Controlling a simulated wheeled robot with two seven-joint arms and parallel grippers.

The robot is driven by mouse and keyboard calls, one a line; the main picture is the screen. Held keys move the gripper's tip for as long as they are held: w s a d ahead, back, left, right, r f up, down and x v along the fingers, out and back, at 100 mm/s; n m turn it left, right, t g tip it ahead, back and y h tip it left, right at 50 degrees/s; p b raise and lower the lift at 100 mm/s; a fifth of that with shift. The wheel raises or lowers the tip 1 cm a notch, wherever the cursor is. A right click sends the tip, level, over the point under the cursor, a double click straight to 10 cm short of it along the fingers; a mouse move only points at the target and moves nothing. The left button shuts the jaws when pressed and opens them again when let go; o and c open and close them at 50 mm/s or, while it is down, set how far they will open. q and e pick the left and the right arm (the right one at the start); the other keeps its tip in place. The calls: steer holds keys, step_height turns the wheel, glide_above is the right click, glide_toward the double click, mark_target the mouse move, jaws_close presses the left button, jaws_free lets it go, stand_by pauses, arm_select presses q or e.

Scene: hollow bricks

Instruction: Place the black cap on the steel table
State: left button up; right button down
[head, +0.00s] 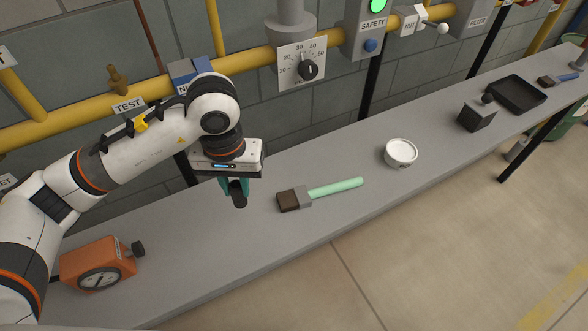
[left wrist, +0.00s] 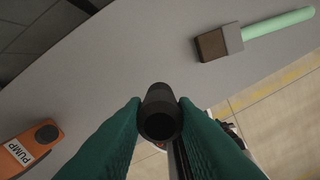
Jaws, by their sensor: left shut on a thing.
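My left gripper (head: 235,187) is shut on the black cap (head: 239,201). In the left wrist view the cap (left wrist: 160,112) is a dark hollow cylinder with its round opening showing, between the green fingers (left wrist: 160,125). The gripper points down over the grey steel table (head: 320,165), left of the brush. The cap appears held above the surface; I cannot tell the exact gap. My right gripper is not in view.
A brush with a mint handle (head: 335,188) lies just right of the gripper. An orange gauge box (head: 97,262) stands at the left end. A white bowl (head: 400,153), a dark block with a knob (head: 477,115) and a black tray (head: 516,94) are farther right. Yellow pipes (head: 255,60) run behind.

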arm_select(q)
step_height(320, 180, down, 10)
steer(key=shift+r+p, duration=0.15)
steer(key=shift+p, duration=0.65)
steer(key=shift+f, duration=0.2)
steer(key=shift+f+b, duration=0.15)
steer(key=shift+b, duration=0.15)
steer(key=o, duration=1)
